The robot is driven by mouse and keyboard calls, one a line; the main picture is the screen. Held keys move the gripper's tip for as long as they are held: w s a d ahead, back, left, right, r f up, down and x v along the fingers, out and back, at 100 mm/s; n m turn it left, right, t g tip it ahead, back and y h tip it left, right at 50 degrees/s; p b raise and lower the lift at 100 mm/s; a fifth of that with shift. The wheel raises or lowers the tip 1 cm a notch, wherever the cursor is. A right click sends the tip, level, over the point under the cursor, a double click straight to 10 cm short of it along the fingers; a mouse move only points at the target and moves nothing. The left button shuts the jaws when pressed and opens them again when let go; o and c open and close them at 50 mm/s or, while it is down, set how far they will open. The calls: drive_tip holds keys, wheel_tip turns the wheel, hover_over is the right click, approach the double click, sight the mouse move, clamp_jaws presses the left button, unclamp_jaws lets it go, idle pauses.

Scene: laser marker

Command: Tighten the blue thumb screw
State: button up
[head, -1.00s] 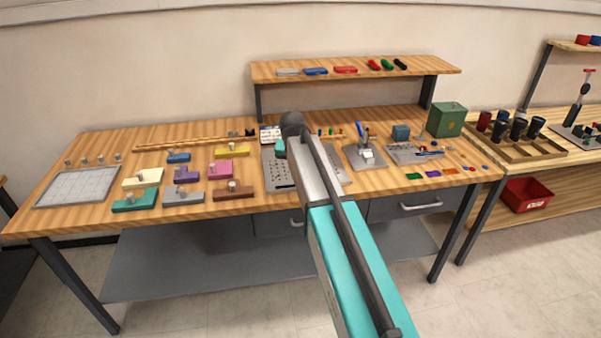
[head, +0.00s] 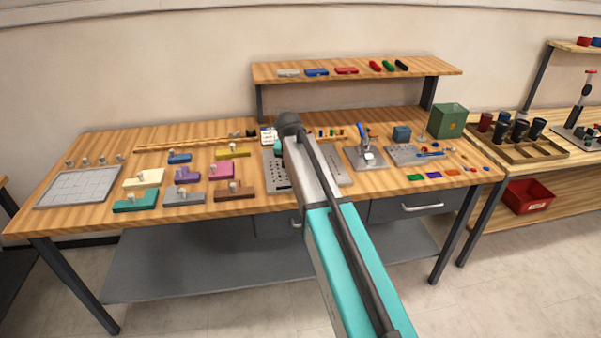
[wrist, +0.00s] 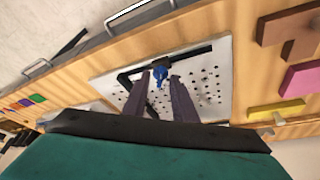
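The blue thumb screw (wrist: 160,72) shows in the wrist view, above a pale perforated plate (wrist: 208,75) beside a black bar. My gripper (wrist: 160,77) has its two grey fingers on either side of the screw, with a gap between them. I cannot tell whether either finger touches the screw. In the head view the perforated plate (head: 276,178) is partly covered by my arm, and the screw and the fingertips are hidden there.
Colored blocks with pegs (head: 187,174) lie left of the plate. A toggle clamp on a metal base (head: 367,158) and a green box (head: 447,121) stand to the right.

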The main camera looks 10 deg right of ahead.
drive_tip(key=shift+r, duration=0.1)
drive_tip(key=b+v, duration=0.2)
drive_tip(key=v, duration=1.1)
drive_tip(key=shift+r+b, duration=0.2)
drive_tip(key=shift+b, duration=0.1)
drive_tip(key=shift+s+a, duration=0.15)
drive_tip(key=s+d+f+n+g+y, duration=0.15)
drive_tip(key=s+f, duration=0.35)
drive_tip(key=f, duration=0.6)
drive_tip(key=s+d+f+n, duration=0.15)
drive_tip(key=s+f, duration=0.35)
drive_tip(key=f, duration=0.7)
drive_tip(key=s+f+n+g, duration=0.15)
drive_tip(key=s+f, duration=0.35)
drive_tip(key=f, duration=0.6)
drive_tip(key=s+f+n+g, duration=0.1)
drive_tip(key=s+f+g, duration=0.2)
drive_tip(key=s+f, duration=1)
drive_tip(key=s+f+g, duration=0.3)
drive_tip(key=s+f, duration=1)
drive_tip(key=s, duration=0.9)
drive_tip(key=shift+d+f+n+g+y, duration=0.3)
drive_tip(key=shift+d+f+n+y, duration=0.05)
drive_tip(key=shift+d+f, duration=0.05)
